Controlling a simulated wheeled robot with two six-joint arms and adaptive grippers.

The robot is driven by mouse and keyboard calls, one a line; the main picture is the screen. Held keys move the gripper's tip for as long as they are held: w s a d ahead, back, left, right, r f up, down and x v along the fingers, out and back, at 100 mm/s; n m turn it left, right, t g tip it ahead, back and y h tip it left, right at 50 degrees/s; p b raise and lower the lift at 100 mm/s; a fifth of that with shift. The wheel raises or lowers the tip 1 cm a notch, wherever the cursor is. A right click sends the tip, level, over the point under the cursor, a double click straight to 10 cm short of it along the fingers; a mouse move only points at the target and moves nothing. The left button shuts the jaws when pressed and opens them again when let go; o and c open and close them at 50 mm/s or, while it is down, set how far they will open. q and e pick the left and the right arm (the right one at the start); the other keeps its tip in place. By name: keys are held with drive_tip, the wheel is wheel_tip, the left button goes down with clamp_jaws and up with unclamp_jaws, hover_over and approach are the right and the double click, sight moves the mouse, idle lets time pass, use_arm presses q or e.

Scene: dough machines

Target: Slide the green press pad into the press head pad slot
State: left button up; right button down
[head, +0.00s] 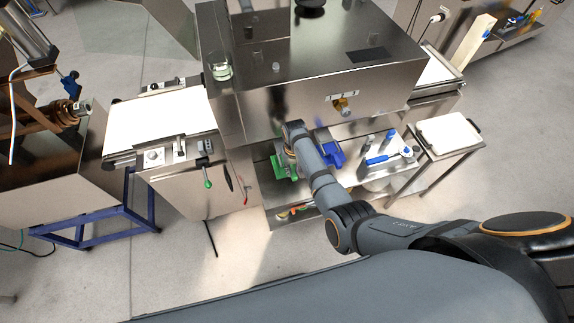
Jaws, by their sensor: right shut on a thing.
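The green press pad (278,168) shows beneath the steel machine housing, just left of my right arm. My right gripper (288,150) is largely hidden behind my wrist; it is at the pad and shut on it. The press head and its pad slot cannot be made out, as the housing and my arm cover that area. My left gripper is out of view.
The large steel housing (320,95) overhangs the work area. A blue part (331,152) stands right of my wrist, close to it. A blue-handled tool (379,160) lies on the shelf further right. A white belt (165,118) is at the left.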

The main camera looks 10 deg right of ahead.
drive_tip(key=c, duration=1.9)
unclamp_jaws()
clamp_jaws()
drive_tip(key=shift+s+p, duration=0.3)
drive_tip(key=shift+p, duration=0.2)
drive_tip(key=shift+s+r+p, duration=0.15)
drive_tip(key=shift+s+p, duration=0.4)
drive_tip(key=shift+p, duration=0.2)
drive_tip(key=s+p, duration=0.4)
drive_tip(key=shift+s+d, duration=0.15)
drive_tip(key=shift+s, duration=0.05)
